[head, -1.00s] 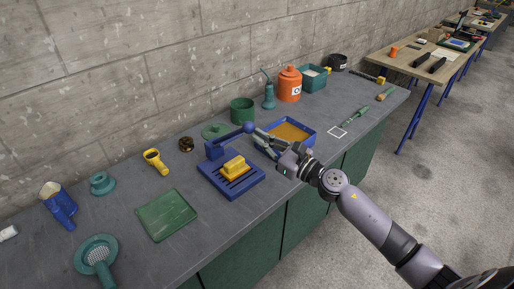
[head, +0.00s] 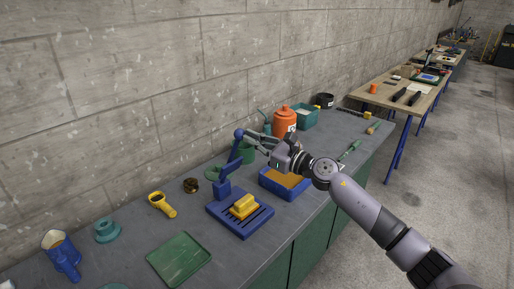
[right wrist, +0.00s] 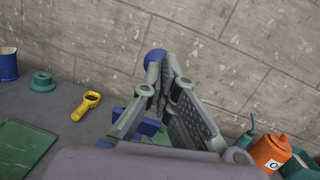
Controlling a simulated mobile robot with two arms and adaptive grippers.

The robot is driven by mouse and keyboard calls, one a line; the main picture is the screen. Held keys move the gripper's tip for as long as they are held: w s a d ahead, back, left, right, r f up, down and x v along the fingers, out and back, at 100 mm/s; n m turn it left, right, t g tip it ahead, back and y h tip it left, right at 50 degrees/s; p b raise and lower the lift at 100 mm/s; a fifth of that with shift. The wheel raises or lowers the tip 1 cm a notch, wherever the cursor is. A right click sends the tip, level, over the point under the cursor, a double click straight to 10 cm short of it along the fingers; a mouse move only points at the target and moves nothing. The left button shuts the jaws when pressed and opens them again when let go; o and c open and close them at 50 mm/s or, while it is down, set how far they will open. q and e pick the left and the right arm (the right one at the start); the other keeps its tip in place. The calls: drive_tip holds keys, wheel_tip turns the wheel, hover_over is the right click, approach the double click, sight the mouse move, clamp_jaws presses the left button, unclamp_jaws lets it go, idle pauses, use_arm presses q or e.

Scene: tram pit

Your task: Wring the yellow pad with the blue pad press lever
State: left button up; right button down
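The blue pad press (head: 258,222) stands on the workbench, with a slotted base. The yellow pad (head: 243,207) lies on this base. The press lever (head: 229,169) rises steeply from the back of the press to a round blue knob (head: 239,134). My right gripper (head: 247,138) is at the lever's top, its fingers closed together beside the knob. In the right wrist view the fingertips (right wrist: 170,68) meet right by the blue knob (right wrist: 154,57) and hide most of the lever's rod. My left gripper is not in view.
An orange-filled blue tray (head: 284,184) sits right of the press, under my right arm. A green tray (head: 179,259) and a yellow tool (head: 162,204) lie to the left. An orange canister (head: 284,121) and a teal bin (head: 306,117) stand behind. The concrete wall is close behind the bench.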

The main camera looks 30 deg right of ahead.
sight(244, 131)
drive_tip(key=w+r, duration=0.1)
drive_tip(key=w+a+r, duration=0.1)
drive_tip(key=w, duration=0.1)
drive_tip(key=shift+a, duration=0.1)
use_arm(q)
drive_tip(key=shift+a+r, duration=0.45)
use_arm(e)
drive_tip(key=shift+w+a+r, duration=0.25)
drive_tip(key=shift+w, duration=0.3)
